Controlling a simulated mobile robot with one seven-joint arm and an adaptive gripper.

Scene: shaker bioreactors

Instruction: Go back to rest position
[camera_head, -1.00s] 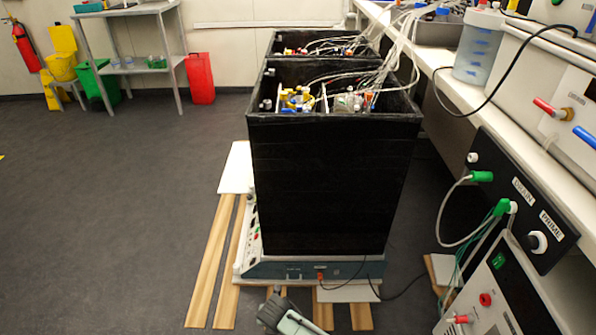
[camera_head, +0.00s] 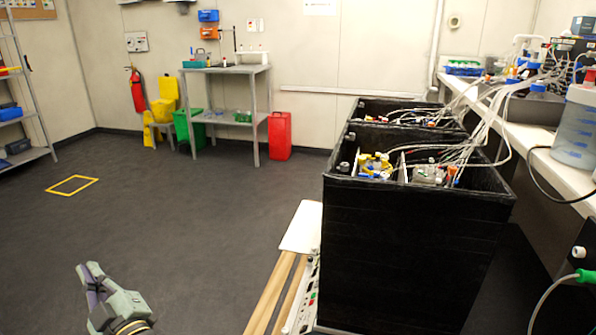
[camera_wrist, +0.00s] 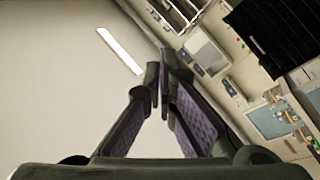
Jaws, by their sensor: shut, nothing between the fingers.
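My gripper (camera_head: 92,272) shows at the bottom left of the head view, over the open grey floor. It is apart from the black shaker boxes and points up and away. In the wrist view my gripper (camera_wrist: 159,68) has its fingertips together with nothing between them. The near black shaker box (camera_head: 405,245) stands at the right of the head view, with tubes and coloured caps in its open top. A second black box (camera_head: 365,108) stands behind it.
A white bench (camera_head: 545,172) runs along the right with tubing and a clear carboy (camera_head: 574,135). Wooden rails (camera_head: 277,293) lie beside the near box. A grey metal table (camera_head: 225,70), red container (camera_head: 279,136) and yellow floor square (camera_head: 72,185) are farther back.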

